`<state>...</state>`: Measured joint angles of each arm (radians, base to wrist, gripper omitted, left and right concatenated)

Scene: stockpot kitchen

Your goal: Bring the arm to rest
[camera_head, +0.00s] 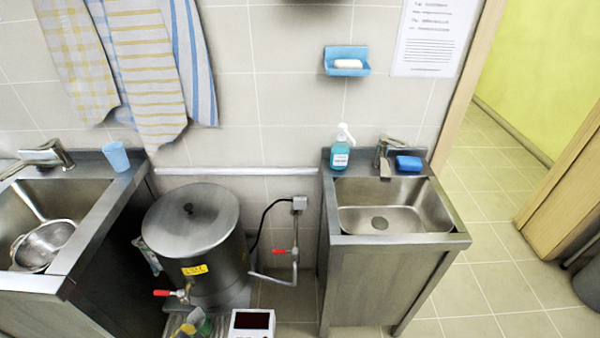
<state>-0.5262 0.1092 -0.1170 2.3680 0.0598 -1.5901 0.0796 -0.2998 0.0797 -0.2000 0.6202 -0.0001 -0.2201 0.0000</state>
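Neither of my arms nor grippers shows in the head view. A large lidded steel stockpot (198,245) stands on the floor between two sink units. Its lid (191,218) is on, and a red-handled tap (172,293) sticks out low at its front.
A steel sink unit (45,230) with a colander (43,245) and blue cup (116,157) is at left. A small sink (393,207) with a soap bottle (341,150) and blue sponge (408,164) is at right. A white device (251,324) sits at the front. Tiled floor is clear at right.

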